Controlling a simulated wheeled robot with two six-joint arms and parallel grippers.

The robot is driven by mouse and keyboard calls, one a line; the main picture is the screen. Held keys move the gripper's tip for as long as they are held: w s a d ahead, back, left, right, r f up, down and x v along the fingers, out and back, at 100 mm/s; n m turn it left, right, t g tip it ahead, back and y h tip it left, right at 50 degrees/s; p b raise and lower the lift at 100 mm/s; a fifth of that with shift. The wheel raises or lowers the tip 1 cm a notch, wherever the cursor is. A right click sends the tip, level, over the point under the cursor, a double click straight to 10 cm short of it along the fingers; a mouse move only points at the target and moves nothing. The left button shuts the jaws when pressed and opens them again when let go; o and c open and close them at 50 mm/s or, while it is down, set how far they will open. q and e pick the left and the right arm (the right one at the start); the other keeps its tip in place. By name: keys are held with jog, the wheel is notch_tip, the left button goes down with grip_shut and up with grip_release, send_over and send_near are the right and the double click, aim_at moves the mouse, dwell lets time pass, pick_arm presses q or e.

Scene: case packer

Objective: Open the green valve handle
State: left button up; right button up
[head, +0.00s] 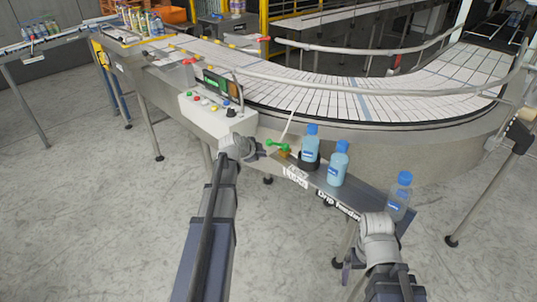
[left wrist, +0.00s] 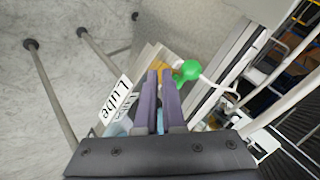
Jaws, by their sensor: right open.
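The green valve handle (head: 277,144) is at the left end of the drip feeder shelf, above a small orange-brown valve body (head: 284,154). My left gripper (head: 262,154) is just left of the handle in the head view. In the left wrist view, its two fingers (left wrist: 161,78) are close together with only a thin gap and nothing seen held. The handle's round green end (left wrist: 187,71) is just right of the fingertips, and I cannot tell whether they touch. My right gripper (head: 349,272) is open and low at the right, below the shelf.
Light-blue bottles with blue caps (head: 310,146) (head: 338,163) (head: 398,198) stand along the drip feeder shelf (head: 325,187). A "Lube" label (left wrist: 117,100) is left of my left fingers. A control box (head: 207,118) and the curved conveyor (head: 330,101) lie behind.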

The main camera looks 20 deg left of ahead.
pick_arm(q)
jog(key=s+d+t+y+b, duration=0.1)
jog(key=s+d, duration=0.1)
jog(key=s+d+t+y+b, duration=0.1)
jog(key=s+d, duration=0.1)
jog(key=shift+s+r, duration=0.1)
jog(key=shift+r, duration=0.05)
grip_shut()
jog(key=s+d+r+t+y+b, duration=0.2)
jog(key=s+d+r+t, duration=0.1)
jog(key=r, duration=0.1)
jog(key=b, duration=0.4)
send_near(278, 144)
jog(key=w, duration=0.1)
jog(key=w+a, duration=0.1)
jog(key=w, duration=0.1)
jog(key=w+a, duration=0.1)
jog(key=shift+w+a+f, duration=0.2)
jog(key=shift+f, duration=0.2)
pick_arm(e)
notch_tip(278, 144, down, 9)
jog(key=w, duration=0.2)
jog(key=shift+d+r, duration=0.2)
jog(key=shift+d, duration=0.15)
